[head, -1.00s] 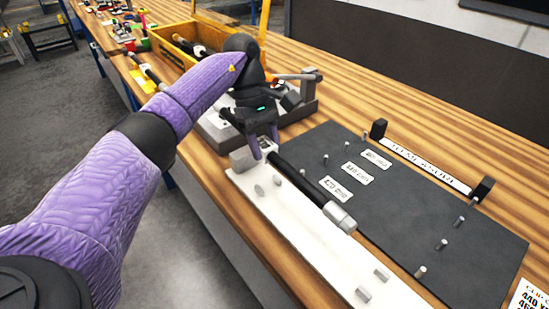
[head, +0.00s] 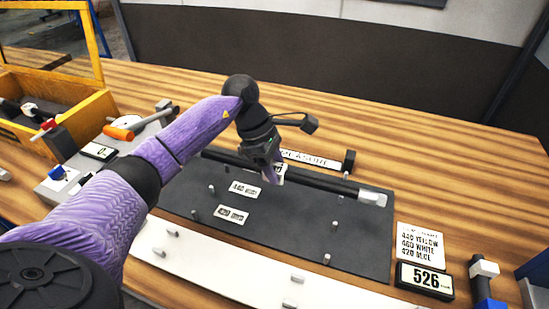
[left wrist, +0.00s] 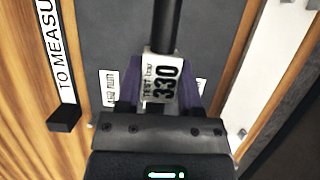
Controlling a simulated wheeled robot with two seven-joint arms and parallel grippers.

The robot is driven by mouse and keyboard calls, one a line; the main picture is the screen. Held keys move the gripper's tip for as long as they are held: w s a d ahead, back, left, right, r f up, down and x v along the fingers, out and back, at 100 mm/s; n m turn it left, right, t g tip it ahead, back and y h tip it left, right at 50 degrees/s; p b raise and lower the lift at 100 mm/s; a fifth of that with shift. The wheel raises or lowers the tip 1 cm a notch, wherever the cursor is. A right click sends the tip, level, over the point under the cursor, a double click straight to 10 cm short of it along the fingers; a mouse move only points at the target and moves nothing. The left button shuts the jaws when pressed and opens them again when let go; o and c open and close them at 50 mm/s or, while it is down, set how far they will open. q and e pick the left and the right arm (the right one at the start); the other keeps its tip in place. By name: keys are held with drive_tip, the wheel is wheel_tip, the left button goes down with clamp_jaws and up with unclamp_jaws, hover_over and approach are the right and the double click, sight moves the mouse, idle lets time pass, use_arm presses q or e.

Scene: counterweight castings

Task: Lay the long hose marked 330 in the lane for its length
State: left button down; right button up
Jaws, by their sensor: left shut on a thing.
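The long black hose (head: 325,183) with a pale metal end fitting (head: 372,197) runs left to right across the far part of the dark lane board (head: 290,232). Lane labels lie on the board: one reads 440 (head: 245,189), a nearer one (head: 232,215) is hard to read, and a farther one is partly hidden by the gripper. I cannot tell whether the hose touches the board. My right gripper is not in view.
Short pegs (head: 334,226) stand on the board. Behind it is the "to measure" strip (head: 312,158) with black end blocks. A white pegged strip (head: 235,272) lies in front. At right are a printed card (head: 420,243) and a 526 display (head: 427,280). A yellow crate (head: 85,105) stands left.

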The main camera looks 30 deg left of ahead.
use_arm(q)
drive_tip(key=shift+w+d, duration=0.1)
wheel_tip(320, 180, down, 5)
drive_tip(key=b, duration=0.4)
drive_tip(key=shift+r, duration=0.15)
drive_tip(key=shift+f+b, duration=0.45)
drive_tip(key=shift+f, duration=0.1)
drive_tip(key=shift+r, duration=0.1)
